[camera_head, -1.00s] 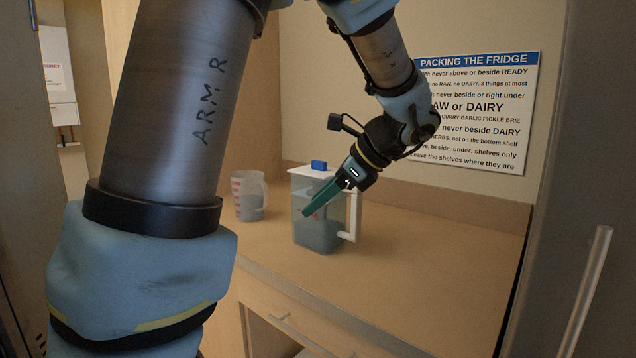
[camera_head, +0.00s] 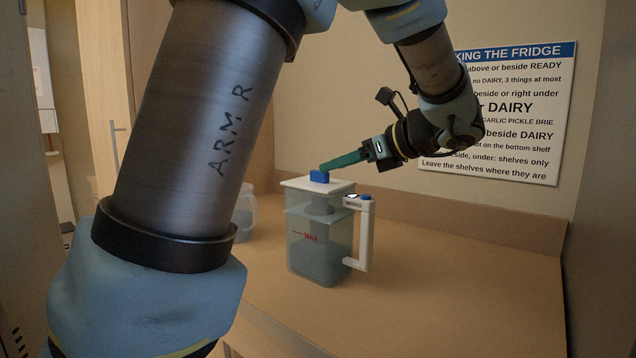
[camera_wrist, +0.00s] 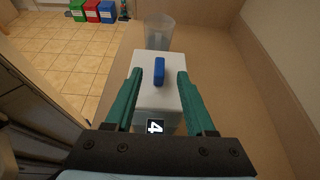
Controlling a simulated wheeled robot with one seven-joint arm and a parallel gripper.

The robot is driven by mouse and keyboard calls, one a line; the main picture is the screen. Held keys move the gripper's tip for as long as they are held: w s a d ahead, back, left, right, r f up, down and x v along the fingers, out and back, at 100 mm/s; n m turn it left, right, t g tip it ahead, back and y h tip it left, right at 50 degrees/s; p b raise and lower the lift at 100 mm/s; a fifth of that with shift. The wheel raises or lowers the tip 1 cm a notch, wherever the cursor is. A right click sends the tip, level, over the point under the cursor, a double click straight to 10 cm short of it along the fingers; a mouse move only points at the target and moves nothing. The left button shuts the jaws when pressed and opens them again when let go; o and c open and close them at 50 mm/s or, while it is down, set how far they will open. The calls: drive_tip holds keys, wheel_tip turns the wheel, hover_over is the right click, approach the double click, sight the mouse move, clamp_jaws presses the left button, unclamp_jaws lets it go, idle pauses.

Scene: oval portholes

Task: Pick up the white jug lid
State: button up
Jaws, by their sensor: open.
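The white jug lid (camera_head: 300,185) sits on top of a clear square jug (camera_head: 318,250) with a white handle. A blue knob (camera_head: 320,176) stands up from the lid. In the wrist view the lid (camera_wrist: 146,97) lies below my gripper (camera_wrist: 156,78), and the blue knob (camera_wrist: 159,72) is between the two green fingers. The fingers are apart, one on each side of the knob, with gaps to it. In the head view my gripper (camera_head: 328,165) reaches the knob from the right and hides a little of it. The jug stands upright on the counter.
A second clear measuring jug (camera_head: 245,212) stands behind left, partly hidden by my arm; it also shows in the wrist view (camera_wrist: 158,32). The wooden counter (camera_head: 440,285) is clear on the right. A rules sign (camera_head: 505,110) hangs on the wall behind.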

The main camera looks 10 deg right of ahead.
sight(318, 171)
drive_tip(key=shift+p+x, duration=0.55)
drive_tip(key=shift+x, duration=2.5)
drive_tip(key=shift+c, duration=0.2)
clamp_jaws()
